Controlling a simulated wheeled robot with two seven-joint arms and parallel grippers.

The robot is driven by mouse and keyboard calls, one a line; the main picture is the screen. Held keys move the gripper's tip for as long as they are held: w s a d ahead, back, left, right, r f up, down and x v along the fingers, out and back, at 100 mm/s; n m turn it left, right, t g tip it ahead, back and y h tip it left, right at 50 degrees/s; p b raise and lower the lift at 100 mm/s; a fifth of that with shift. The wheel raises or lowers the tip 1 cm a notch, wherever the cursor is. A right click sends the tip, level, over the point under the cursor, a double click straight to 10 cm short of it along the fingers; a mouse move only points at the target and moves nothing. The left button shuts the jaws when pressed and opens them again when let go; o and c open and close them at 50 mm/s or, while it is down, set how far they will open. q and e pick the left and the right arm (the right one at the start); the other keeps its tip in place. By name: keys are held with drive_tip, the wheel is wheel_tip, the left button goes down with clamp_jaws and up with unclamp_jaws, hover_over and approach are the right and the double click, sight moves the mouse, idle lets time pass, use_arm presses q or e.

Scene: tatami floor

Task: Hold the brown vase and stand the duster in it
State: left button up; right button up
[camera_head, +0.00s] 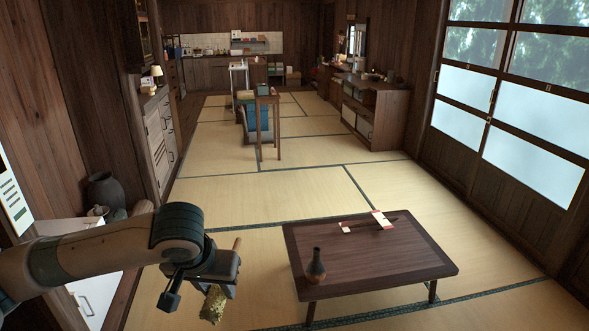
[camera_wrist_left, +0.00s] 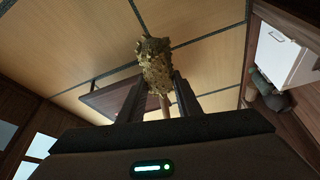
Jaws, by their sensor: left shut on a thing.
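The duster has a mottled yellow-brown head (camera_head: 213,305) and a thin wooden handle (camera_head: 237,244). My left gripper (camera_head: 226,287) is shut on the duster, with the head hanging down and the handle end pointing up behind the fingers. In the left wrist view the duster head (camera_wrist_left: 154,62) shows beyond the two fingers, with part of the handle between them. The brown vase (camera_head: 316,268), narrow-necked, stands upright on the low table (camera_head: 375,258), to the right of my left gripper and apart from it. My right gripper is not in view.
A red-and-white packet (camera_head: 381,219), a small white-and-red item (camera_head: 344,227) and a thin dark stick lie on the table's far side. A large dark pot (camera_head: 105,191) stands at the left, near a white cabinet (camera_head: 95,294).

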use_arm(q)
drive_tip(key=s+f, duration=0.3)
drive_tip(key=f, duration=1)
drive_tip(key=shift+s+f, duration=0.35)
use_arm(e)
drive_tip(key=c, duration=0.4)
use_arm(q)
drive_tip(key=shift+d, duration=0.1)
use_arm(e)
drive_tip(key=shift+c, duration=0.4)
